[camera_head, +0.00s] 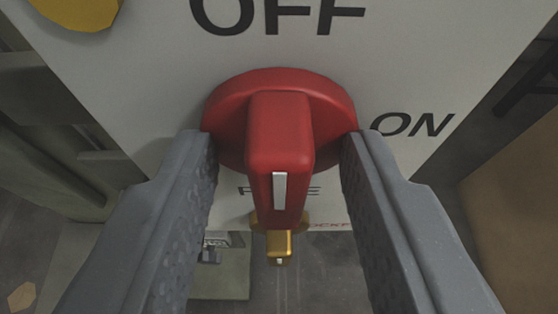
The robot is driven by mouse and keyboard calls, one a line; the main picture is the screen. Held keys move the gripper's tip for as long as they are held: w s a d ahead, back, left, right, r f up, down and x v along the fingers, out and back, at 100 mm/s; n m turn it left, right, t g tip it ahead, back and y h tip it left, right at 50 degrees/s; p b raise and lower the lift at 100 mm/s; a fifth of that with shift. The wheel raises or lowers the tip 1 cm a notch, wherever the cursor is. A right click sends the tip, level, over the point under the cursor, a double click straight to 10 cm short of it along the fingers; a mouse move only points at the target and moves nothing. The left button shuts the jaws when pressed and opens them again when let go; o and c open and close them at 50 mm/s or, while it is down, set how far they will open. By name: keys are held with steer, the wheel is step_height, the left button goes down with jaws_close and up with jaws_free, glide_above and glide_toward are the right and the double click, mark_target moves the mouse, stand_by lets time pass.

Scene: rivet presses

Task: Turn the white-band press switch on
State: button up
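A red rotary switch (281,130) with a raised handle and a white marker stripe sits on a white panel (160,80). The handle runs up and down in the picture, with the stripe on its near lower end. "OFF" is printed above the switch and "ON" to its right. My gripper (278,165) is open, with one grey finger on each side of the red switch. Gaps show between the fingers and the handle. No white band on the press shows in this view.
A yellow round part (80,8) is on the panel at the upper left. Partly hidden lettering lies under the switch. A brown surface (515,190) is at the right.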

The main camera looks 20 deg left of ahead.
steer(key=shift+c, duration=0.3)
jaws_close()
